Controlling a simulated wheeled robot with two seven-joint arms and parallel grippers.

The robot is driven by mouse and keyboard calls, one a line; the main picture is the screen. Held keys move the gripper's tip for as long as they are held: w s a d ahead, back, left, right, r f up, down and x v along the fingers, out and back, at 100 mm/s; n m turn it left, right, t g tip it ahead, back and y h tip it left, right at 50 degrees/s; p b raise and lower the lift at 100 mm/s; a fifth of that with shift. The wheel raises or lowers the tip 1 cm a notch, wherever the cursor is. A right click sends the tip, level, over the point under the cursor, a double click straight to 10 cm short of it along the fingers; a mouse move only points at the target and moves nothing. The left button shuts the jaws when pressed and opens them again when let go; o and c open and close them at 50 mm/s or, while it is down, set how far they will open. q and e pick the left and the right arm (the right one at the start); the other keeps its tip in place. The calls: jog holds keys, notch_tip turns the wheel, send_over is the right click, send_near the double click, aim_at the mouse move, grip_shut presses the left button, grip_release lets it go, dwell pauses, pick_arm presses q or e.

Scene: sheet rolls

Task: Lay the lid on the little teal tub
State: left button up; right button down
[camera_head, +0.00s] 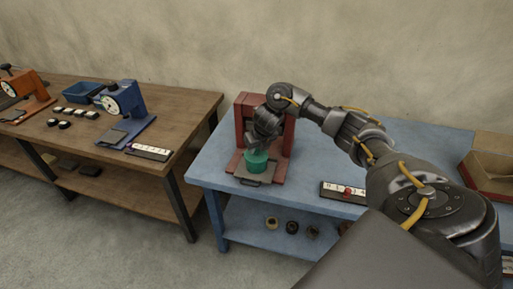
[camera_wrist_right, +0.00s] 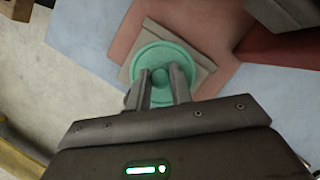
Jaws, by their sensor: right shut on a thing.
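The little teal tub (camera_head: 257,165) stands on the grey plate of a red press on the blue table. My right gripper (camera_head: 258,149) reaches down over it from the right. In the right wrist view the round teal lid (camera_wrist_right: 147,59) with its small centre knob lies between the fingertips of my right gripper (camera_wrist_right: 160,80), which is shut on the lid. The lid covers the tub from above there, so the tub's rim is hidden. I cannot tell whether lid and tub touch. My left gripper is not in view.
The red press frame (camera_head: 243,121) stands close behind the tub. A white numbered strip (camera_head: 331,188) with a red piece lies to the right, and an open box (camera_head: 484,181) at far right. A wooden table (camera_head: 185,104) with blue and orange presses stands left.

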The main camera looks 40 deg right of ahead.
jog(key=shift+f, duration=0.15)
dwell(0.5)
jog(key=c, duration=1.2)
grip_release()
jog(key=shift+o, duration=0.6)
jog(key=o, duration=0.4)
jog(key=shift+r+p, duration=3.05)
jog(key=shift+r, duration=0.5)
